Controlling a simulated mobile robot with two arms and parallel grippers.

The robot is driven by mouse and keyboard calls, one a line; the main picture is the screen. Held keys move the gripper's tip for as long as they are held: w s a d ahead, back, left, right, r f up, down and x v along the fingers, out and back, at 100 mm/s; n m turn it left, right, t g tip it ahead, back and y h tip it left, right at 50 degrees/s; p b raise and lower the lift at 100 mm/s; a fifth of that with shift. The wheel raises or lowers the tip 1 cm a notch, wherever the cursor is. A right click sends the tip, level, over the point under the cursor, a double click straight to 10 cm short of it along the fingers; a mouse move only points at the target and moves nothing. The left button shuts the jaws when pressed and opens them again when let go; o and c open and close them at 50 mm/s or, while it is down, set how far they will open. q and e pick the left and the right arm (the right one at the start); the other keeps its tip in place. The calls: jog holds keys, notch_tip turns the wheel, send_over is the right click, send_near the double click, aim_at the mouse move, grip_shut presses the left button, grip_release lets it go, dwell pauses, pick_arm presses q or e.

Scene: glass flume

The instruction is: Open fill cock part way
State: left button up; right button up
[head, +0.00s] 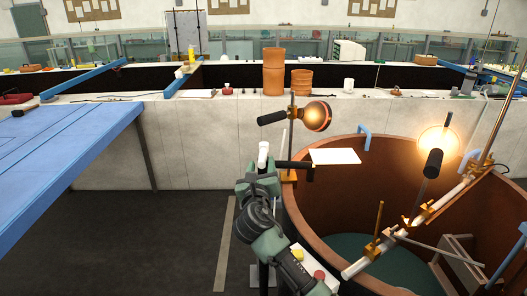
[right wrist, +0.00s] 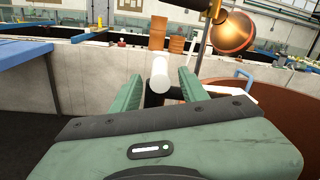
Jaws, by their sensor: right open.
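The fill cock shows as a black pipe (head: 296,164) at the left rim of the round brown tank, with a white lever (head: 263,153) standing upright at its left end. My right gripper (head: 258,178) is just below and in front of the lever. In the right wrist view the green jaws (right wrist: 158,84) are open, with the rounded white lever end (right wrist: 160,72) between them, gaps on both sides. Part of the black stem below it shows; the rest is hidden behind the gripper body. My left gripper is not in view.
The tank (head: 340,236) fills the right side. A lamp (head: 317,116) on a stand and a white card (head: 335,156) are close to the right of the cock. A blue table (head: 70,150) is at left. The dark floor between is clear.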

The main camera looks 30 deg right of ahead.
aim_at(263, 155)
jog(key=x, duration=0.2)
jog(key=p+x, duration=0.1)
jog(key=x, duration=0.1)
jog(key=shift+r, duration=0.25)
jog(key=shift+f+x, duration=0.25)
jog(key=shift+x, duration=0.75)
jog(key=shift+w+d, duration=0.15)
jog(key=shift+w, duration=0.05)
grip_shut()
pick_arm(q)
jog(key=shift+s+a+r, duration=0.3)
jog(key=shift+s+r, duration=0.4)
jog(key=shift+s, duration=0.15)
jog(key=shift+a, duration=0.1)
